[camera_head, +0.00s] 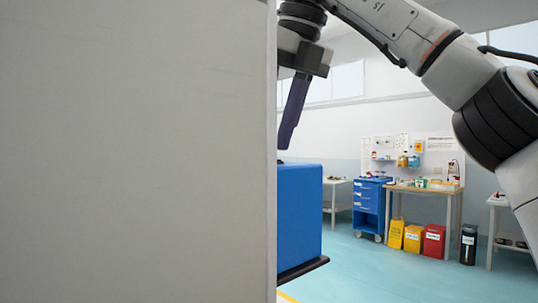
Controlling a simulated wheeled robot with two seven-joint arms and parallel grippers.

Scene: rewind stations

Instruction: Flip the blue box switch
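A blue box (300,215) shows just right of a large grey panel, which hides its left part. The box rests on a dark plate (304,268). I see no switch on its visible faces. My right gripper (286,143) comes in from the right and points down, its dark purple finger just above the box's top edge. Whether the finger touches the box I cannot tell. Only one finger shows, so its opening is unclear. My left gripper is not in view.
The grey panel (135,150) fills the left half of the view, very close. Far back stand a blue drawer cart (369,205), a workbench (424,189), yellow bins (412,238), a red bin (434,241) and a black bin (468,244). The teal floor (365,275) between is clear.

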